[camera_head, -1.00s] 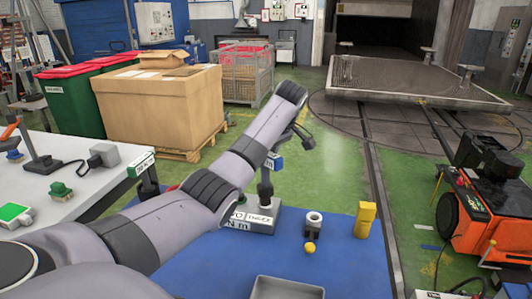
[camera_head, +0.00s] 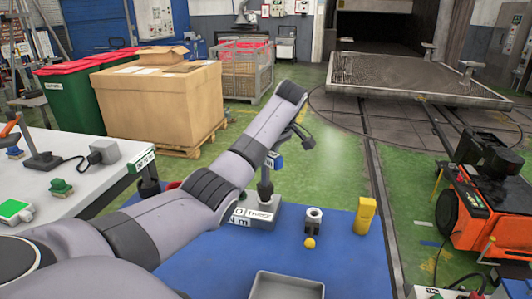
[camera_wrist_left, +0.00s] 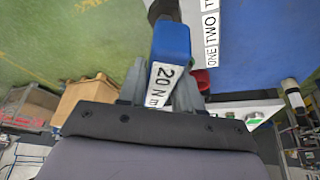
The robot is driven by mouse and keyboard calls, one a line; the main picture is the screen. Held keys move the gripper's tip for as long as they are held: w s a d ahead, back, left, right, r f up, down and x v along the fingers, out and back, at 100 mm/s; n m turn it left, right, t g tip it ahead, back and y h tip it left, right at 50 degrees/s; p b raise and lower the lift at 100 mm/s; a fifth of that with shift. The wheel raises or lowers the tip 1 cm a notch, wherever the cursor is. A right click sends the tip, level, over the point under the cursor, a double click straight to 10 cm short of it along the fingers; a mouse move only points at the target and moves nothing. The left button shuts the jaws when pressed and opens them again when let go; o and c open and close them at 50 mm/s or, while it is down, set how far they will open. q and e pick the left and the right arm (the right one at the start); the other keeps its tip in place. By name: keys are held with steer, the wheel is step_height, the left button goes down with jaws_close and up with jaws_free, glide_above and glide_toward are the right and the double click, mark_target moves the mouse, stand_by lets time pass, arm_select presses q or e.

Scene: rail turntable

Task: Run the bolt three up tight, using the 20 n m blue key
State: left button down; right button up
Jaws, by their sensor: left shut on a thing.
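My left gripper (camera_wrist_left: 160,88) is shut on the blue key (camera_wrist_left: 171,42), whose white label reads 20 N m. In the head view the blue key (camera_head: 274,160) shows just past my left forearm, above a grey upright. That upright stands at the block labelled THREE (camera_head: 263,215) on the blue bench top. The forearm hides most of the gripper and part of the block. The bolt and the key's working end are not clear, so I cannot tell whether they are engaged. The ONE, TWO label strip (camera_wrist_left: 210,38) shows in the left wrist view. My right gripper is not in view.
An orange machine (camera_head: 490,212) stands right.

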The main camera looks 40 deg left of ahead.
arm_select(q)
steer(key=shift+f, duration=0.95)
stand_by(0.5)
steer(key=m+t, duration=0.1)
steer(key=m, duration=0.2)
steer(key=shift+s, duration=0.1)
steer(key=shift+m+t+h, duration=0.3)
steer(key=shift+m+t, duration=0.2)
steer(key=shift+m, duration=0.6)
steer(key=shift+a+m+t, duration=0.1)
steer(key=shift+m+t, duration=0.3)
steer(key=shift+m, duration=0.7)
steer(key=m+h, duration=0.1)
steer(key=m, duration=0.2)
steer(key=shift+t, duration=0.4)
